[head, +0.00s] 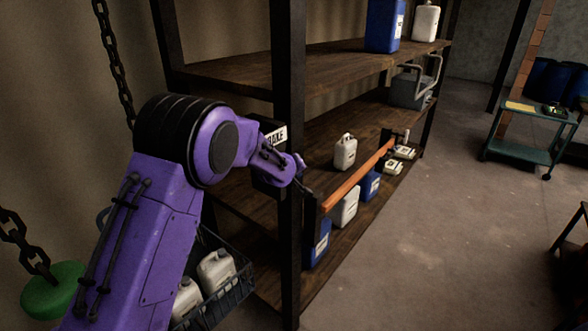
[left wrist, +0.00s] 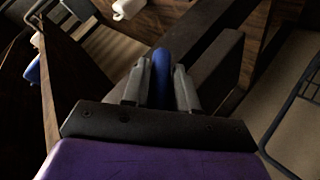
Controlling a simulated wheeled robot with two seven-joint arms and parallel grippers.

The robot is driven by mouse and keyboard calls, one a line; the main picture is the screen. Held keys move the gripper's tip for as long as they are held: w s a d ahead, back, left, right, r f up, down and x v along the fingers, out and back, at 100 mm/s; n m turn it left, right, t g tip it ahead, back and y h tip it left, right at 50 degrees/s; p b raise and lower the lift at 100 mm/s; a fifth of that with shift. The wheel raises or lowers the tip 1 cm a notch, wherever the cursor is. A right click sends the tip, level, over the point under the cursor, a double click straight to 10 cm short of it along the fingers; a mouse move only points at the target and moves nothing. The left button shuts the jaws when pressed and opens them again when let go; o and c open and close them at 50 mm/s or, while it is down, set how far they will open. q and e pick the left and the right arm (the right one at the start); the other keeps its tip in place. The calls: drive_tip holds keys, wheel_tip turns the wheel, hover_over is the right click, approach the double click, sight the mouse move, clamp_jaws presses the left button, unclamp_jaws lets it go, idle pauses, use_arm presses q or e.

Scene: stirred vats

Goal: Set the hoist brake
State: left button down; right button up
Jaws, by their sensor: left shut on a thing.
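The black brake box, with a white label reading "BRAKE" (head: 274,137), is mounted on the dark front post of the shelf in the head view. My left arm reaches in front of it and hides most of it. In the left wrist view my left gripper (left wrist: 160,84) has its two grey fingers closed on either side of a blue, rounded handle (left wrist: 162,62). The handle stands beside a dark box-like body (left wrist: 222,72). My right gripper is not in view.
A shelf (head: 240,72) holds jugs and a grey machine (head: 411,88). An orange rail (head: 357,176) runs along its front, right of my wrist. A crate (head: 222,297) of white jugs, a green disc (head: 52,290) and chains are at left.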

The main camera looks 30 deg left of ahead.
use_arm(q)
drive_tip(key=g, duration=0.4)
drive_tip(key=shift+w+r+m, duration=0.1)
drive_tip(key=shift+r+m, duration=0.1)
drive_tip(key=shift+m, duration=0.2)
drive_tip(key=shift+m+g, duration=0.3)
drive_tip(key=shift+g, duration=1.6)
drive_tip(key=c, duration=1)
unclamp_jaws()
drive_tip(key=shift+f, duration=0.1)
drive_tip(key=shift+o, duration=0.2)
drive_tip(key=shift+r, duration=0.25)
drive_tip(key=b+v, duration=0.2)
drive_tip(key=v, duration=0.8)
